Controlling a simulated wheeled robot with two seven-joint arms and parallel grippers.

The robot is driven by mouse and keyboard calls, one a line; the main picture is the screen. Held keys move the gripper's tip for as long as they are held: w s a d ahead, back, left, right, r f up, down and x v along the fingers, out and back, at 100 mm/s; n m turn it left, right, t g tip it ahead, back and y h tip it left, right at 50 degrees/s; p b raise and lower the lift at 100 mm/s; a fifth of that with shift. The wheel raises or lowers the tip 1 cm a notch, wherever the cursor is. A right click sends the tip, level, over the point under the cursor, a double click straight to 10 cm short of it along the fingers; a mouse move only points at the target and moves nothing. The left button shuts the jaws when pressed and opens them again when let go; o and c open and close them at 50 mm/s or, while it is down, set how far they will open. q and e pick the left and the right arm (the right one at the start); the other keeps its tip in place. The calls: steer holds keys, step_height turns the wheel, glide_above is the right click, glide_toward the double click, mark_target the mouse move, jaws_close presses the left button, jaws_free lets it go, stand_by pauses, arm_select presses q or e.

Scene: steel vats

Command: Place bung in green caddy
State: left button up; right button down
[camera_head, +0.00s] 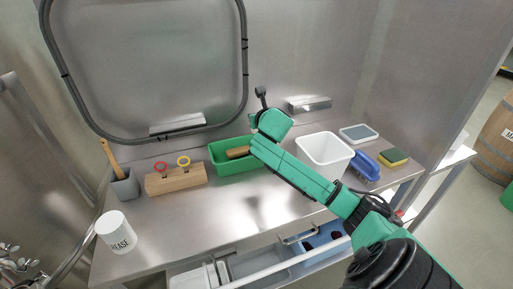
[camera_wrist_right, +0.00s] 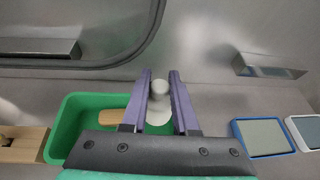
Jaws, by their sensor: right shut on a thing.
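The green caddy (camera_head: 227,166) stands on the steel worktop near the back wall, with a wooden-handled item (camera_head: 237,152) in it. In the right wrist view the caddy (camera_wrist_right: 64,126) is at lower left. My right gripper (camera_wrist_right: 160,80) is shut on the bung (camera_wrist_right: 160,92), a pale grey, rounded piece between the purple fingers. The bung appears just right of the caddy's inside in that view; its height above the caddy cannot be told. In the head view my right arm hides the bung and the fingers. My left gripper is not in view.
Left of the caddy are a wooden block (camera_head: 176,180) with red and yellow rings, a grey pot (camera_head: 124,187) and a white grease tub (camera_head: 116,232). To the right are a white bin (camera_head: 325,150), a blue brush (camera_head: 365,165) and a sponge (camera_head: 393,157). The front middle is clear.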

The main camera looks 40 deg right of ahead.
step_height(320, 180, down, 10)
steer(key=shift+f+b, duration=0.1)
steer(key=shift+b, duration=0.35)
steer(key=shift+f+p, duration=0.3)
steer(key=shift+p, duration=0.35)
steer(key=shift+f, duration=0.35)
steer(key=shift+f, duration=0.1)
steer(key=c, duration=0.7)
jaws_free()
